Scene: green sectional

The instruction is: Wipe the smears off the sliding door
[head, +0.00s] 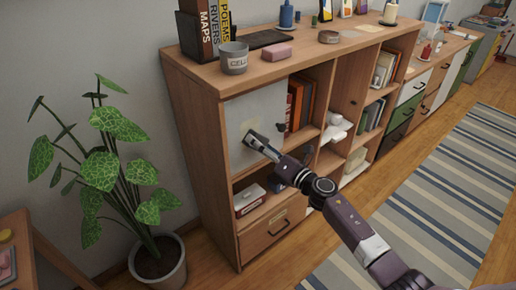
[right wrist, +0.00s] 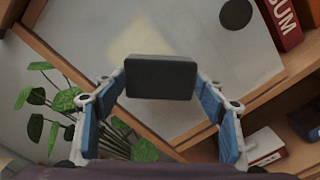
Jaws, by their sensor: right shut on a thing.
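The sliding door (head: 240,112) is a pale grey panel across the upper left bay of the wooden shelf unit; it also fills much of the right wrist view (right wrist: 190,30). A faint yellowish smear (right wrist: 135,40) shows on it, beside the block; it also shows in the head view (head: 249,126). A dark round spot (right wrist: 235,13), perhaps a finger pull, is on the door near its right edge. My right gripper (head: 258,139) is shut on a dark grey block (right wrist: 160,77) in front of the door. I cannot tell whether the block touches the door. My left gripper is not in view.
A grey cup (head: 233,62), a pink block (head: 277,52) and upright books (head: 205,30) stand on the shelf top. Red and orange books (head: 299,102) fill the open bay right of the door. A potted plant (head: 160,262) stands left. A striped rug (head: 430,190) lies right.

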